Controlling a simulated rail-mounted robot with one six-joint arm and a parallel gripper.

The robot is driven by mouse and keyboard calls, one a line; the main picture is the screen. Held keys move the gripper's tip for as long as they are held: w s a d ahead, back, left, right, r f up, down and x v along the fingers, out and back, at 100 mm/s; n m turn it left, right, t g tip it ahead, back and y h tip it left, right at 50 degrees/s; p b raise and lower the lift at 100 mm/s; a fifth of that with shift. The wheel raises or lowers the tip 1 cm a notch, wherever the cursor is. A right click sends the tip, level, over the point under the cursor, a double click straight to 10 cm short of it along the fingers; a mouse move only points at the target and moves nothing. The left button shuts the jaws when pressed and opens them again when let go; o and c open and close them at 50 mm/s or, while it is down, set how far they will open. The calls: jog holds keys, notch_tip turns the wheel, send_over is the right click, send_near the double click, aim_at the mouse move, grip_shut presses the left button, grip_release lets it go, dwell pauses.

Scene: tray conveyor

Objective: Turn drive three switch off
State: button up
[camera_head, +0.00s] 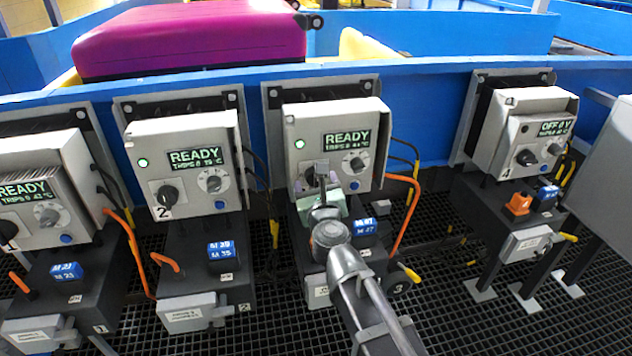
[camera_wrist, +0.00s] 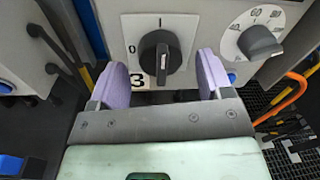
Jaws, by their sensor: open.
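The drive three box (camera_head: 350,115) stands in the middle of the head view, its green lamp lit and its display reading READY. Its black rotary switch (camera_wrist: 160,55) shows in the wrist view, with its pointer line upright at the I mark and the 0 mark to its left. My gripper (camera_head: 320,178) is in front of this switch and partly hides it in the head view. In the wrist view my gripper (camera_wrist: 161,70) has its lilac fingers apart, one on each side of the knob.
A grey dial (camera_wrist: 258,42) sits right of the switch. Drive two (camera_head: 185,135) and drive one (camera_head: 38,170) also read READY; drive four (camera_head: 522,105) shows an OFF display. Orange cables (camera_head: 408,215) hang beside drive three. A magenta case (camera_head: 190,40) lies behind.

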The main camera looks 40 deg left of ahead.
jog(key=shift+x, duration=0.8)
jog(key=c, duration=0.9)
jog(key=shift+c, duration=0.2)
